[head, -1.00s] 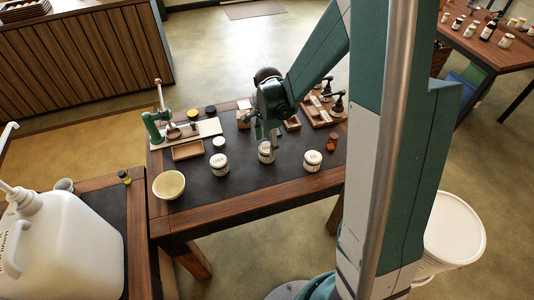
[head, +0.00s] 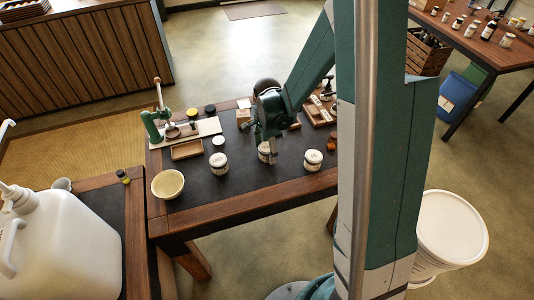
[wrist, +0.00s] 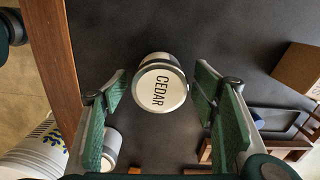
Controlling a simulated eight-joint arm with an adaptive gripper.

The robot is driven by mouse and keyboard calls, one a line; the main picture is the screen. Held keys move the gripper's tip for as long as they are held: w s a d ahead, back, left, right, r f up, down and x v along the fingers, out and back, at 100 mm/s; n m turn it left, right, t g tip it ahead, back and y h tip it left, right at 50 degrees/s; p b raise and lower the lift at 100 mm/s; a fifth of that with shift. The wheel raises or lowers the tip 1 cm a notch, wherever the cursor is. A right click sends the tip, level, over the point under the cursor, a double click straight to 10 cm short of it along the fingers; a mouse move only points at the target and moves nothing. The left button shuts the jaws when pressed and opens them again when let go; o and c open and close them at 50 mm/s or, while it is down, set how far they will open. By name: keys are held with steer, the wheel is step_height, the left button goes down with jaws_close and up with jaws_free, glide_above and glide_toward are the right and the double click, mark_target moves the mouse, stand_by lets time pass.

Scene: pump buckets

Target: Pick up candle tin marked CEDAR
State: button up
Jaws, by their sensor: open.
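The candle tin marked CEDAR (wrist: 160,88) is white-lidded, with black lettering facing my wrist camera. It stands upright on the dark table top. My gripper (wrist: 159,92) is open, with its green-padded fingers on either side of the tin and gaps showing. In the head view my gripper (head: 264,150) is over the middle of three white tins, and the fingers partly hide this tin (head: 263,155). Its lettering cannot be read there.
Other white tins stand to the left (head: 219,163) and right (head: 313,160). A cream bowl (head: 168,184) sits at the table's front left. A wooden tray (head: 187,150) and a green press (head: 157,125) are behind. Brown bottles (head: 333,142) stand at the right.

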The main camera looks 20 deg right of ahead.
mark_target(267, 147)
steer(key=shift+f, duration=0.7)
steer(key=c, duration=1.1)
steer(key=shift+r, duration=0.15)
steer(key=shift+r+p, duration=1)
steer(key=shift+r, duration=3.9)
